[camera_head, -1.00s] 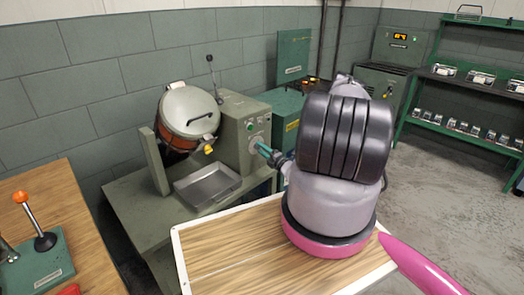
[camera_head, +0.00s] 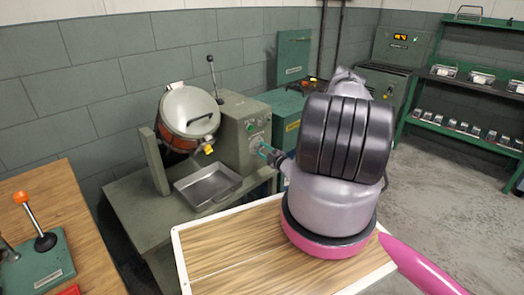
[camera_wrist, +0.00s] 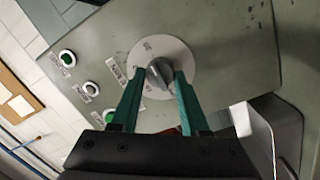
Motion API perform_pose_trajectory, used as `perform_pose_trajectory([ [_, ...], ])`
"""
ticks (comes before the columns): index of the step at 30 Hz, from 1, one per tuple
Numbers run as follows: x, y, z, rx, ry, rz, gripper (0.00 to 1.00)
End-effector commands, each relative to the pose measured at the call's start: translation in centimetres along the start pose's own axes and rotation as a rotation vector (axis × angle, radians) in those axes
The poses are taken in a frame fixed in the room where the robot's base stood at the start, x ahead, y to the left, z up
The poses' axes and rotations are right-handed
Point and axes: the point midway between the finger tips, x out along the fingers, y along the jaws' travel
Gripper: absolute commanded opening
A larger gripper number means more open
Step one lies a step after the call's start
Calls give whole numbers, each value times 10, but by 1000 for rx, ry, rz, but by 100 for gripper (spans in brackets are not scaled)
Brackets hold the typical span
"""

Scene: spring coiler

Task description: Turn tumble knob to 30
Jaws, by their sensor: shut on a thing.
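The tumble knob (camera_wrist: 159,72) is a grey knob on a round pale dial plate (camera_wrist: 180,56) in the wrist view. In the head view my gripper (camera_head: 268,153) reaches the side panel of the green tumbling machine (camera_head: 236,135); my arm partly hides the contact, and the knob cannot be made out there.
A wooden bench (camera_head: 85,225) with a lever stands at far left. Shelves (camera_head: 470,100) stand at right.

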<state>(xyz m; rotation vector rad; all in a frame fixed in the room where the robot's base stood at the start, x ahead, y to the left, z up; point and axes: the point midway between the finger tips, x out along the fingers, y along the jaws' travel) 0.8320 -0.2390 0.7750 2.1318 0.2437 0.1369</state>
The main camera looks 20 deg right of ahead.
Motion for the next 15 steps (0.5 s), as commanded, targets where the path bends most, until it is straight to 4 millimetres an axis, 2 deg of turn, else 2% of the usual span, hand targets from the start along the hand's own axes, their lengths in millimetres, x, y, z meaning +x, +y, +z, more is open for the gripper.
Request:
perform_pose_trajectory([
  [15,-1,-1,1,37,-6,-5,0],
])
